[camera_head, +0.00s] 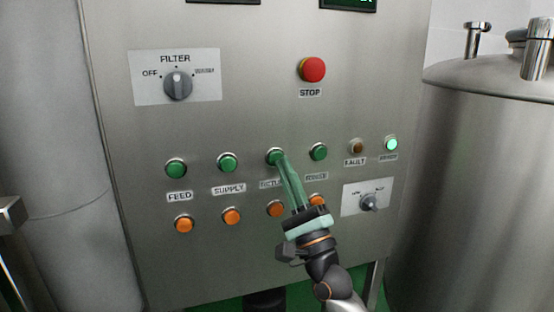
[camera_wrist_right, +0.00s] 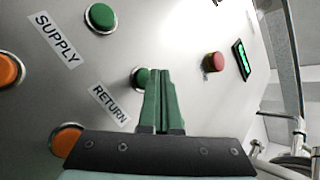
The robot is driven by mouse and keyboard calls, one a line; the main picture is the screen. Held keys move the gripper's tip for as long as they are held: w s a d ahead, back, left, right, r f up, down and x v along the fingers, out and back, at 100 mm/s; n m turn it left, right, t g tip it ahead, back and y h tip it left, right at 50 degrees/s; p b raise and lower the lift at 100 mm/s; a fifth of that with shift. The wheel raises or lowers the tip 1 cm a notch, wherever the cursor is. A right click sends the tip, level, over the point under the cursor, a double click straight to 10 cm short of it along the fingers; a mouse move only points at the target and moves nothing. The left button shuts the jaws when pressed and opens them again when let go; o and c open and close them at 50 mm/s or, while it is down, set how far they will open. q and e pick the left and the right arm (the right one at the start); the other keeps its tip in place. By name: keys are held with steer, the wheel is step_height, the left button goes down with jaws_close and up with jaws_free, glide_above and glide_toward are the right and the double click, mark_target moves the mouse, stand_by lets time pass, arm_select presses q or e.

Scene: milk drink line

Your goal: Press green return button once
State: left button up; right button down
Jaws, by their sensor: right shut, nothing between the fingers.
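The green return button (camera_head: 274,156) is the third in the row of green buttons on the steel panel. Its label is partly covered by my right gripper. In the right wrist view the return button (camera_wrist_right: 141,77) shows just beside the fingertips, above the RETURN label (camera_wrist_right: 110,103). My right gripper (camera_head: 281,160) is shut and empty, its tips at the button's lower right edge in the head view. It also shows in the right wrist view (camera_wrist_right: 160,72). I cannot tell whether the tips touch the button. My left gripper is not in view.
Green feed (camera_head: 176,168) and supply (camera_head: 227,162) buttons sit left of it, another green button (camera_head: 318,152) right. Orange buttons (camera_head: 232,216) line the row below. The red stop button (camera_head: 312,69) and filter knob (camera_head: 178,86) are above. A steel tank (camera_head: 480,190) stands at right.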

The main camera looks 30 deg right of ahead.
steer(key=shift+w, duration=0.15)
steer(key=shift+w+d, duration=0.1)
steer(key=shift+w, duration=0.2)
steer(key=shift+w+d, duration=0.1)
steer(key=shift+w, duration=0.3)
stand_by(0.7)
steer(key=shift+s, duration=0.1)
steer(key=shift+s+a, duration=0.2)
steer(key=shift+s, duration=0.55)
steer(key=shift+s, duration=0.1)
steer(key=s, duration=0.2)
steer(key=s+a+p, duration=0.1)
steer(key=s, duration=0.1)
steer(key=shift+s+a, duration=0.1)
steer(key=shift+s, duration=0.2)
